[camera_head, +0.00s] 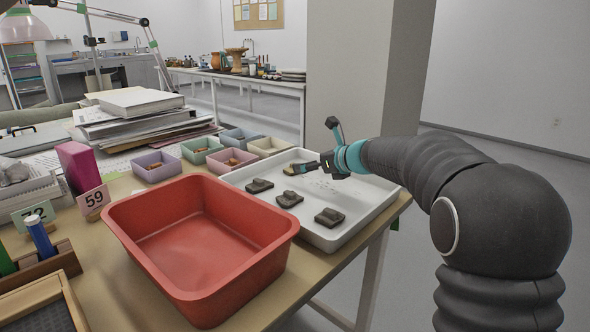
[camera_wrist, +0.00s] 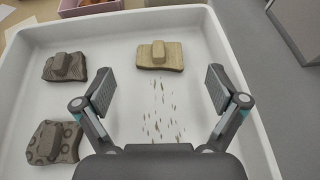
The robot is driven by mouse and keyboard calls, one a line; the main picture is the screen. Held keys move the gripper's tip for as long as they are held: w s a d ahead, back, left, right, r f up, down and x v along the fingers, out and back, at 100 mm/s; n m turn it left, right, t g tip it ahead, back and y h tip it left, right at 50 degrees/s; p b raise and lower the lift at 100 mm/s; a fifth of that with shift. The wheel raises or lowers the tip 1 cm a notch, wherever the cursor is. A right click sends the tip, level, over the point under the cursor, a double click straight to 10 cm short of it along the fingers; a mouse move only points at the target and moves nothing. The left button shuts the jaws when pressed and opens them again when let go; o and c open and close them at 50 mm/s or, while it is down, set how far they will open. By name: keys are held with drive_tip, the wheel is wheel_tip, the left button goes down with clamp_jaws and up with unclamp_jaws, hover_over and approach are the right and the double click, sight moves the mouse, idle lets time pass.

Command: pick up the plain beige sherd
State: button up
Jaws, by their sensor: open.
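The plain beige sherd (camera_wrist: 160,56) lies in the white tray (camera_wrist: 25,90), a raised block on its top. In the wrist view it is centred ahead of my gripper (camera_wrist: 160,82), whose two fingers are open and apart with nothing between them. A dark striped sherd (camera_wrist: 65,67) and a sherd with ring marks (camera_wrist: 54,142) lie to the left in the wrist view.
In the head view three dark sherds (camera_head: 289,199) lie in a row in the tray. A red basin (camera_head: 200,240) stands left of it. Small coloured boxes (camera_head: 232,161) stand behind. Small crumbs (camera_wrist: 162,110) are scattered on the tray floor; its right side is clear.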

drive_tip(key=shift+x, duration=3.15)
drive_tip(key=shift+s+f, duration=0.1)
drive_tip(key=shift+f, duration=0.05)
drive_tip(key=c, duration=1.2)
